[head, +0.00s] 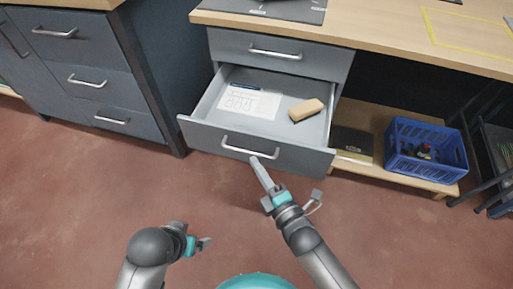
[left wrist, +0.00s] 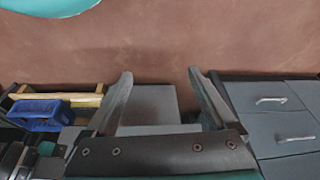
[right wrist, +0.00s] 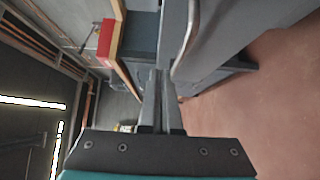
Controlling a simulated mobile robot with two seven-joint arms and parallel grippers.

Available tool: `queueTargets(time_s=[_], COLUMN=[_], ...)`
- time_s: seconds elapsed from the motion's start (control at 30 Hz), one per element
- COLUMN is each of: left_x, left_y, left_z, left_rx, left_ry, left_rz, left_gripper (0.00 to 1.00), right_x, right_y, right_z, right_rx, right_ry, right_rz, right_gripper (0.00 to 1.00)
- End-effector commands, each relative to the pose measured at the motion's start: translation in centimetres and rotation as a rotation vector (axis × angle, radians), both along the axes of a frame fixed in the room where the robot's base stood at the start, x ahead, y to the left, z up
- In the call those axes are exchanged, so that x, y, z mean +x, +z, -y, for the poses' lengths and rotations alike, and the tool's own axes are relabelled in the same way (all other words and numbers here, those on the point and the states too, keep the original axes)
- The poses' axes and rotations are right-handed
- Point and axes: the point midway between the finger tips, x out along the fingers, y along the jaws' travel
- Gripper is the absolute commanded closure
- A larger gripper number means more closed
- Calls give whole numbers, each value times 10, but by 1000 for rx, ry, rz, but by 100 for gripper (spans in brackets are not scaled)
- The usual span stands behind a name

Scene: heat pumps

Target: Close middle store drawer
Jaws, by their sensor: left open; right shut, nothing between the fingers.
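The middle store drawer (head: 200,135) is pulled open below a closed top drawer (head: 232,46). Its grey front carries a silver bar handle (head: 248,147). A paper sheet (head: 240,100) and a tan block (head: 306,110) lie inside.
A blue crate (head: 425,150) stands on a low wooden shelf (head: 395,170) right of the drawer. Closed drawers of another cabinet (head: 75,70) stand at the left. The wooden worktop (head: 380,38) overhangs the drawer unit. The red-brown floor (head: 80,190) in front is clear.

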Motion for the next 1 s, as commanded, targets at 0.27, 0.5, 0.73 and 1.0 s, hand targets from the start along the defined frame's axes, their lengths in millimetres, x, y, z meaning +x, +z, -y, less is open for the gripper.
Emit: queueTargets(time_s=[0.27, 0.5, 0.73, 1.0], left_x=[4, 3, 2, 2], left_y=[29, 49, 56, 56], left_z=[0, 0, 0, -1], left_rx=[-5, -8, -9, -9], left_ry=[1, 2, 2, 2], left_rz=[46, 71, 78, 79], left_gripper=[11, 11, 11, 11], right_x=[38, 58, 64, 64], right_y=[-1, -1, 0, 0], right_z=[-10, -3, -1, -1], right_rx=[-3, -2, 0, 0], right_ry=[1, 1, 0, 0], right_rz=[4, 1, -1, -1], right_gripper=[100, 100, 100, 100])
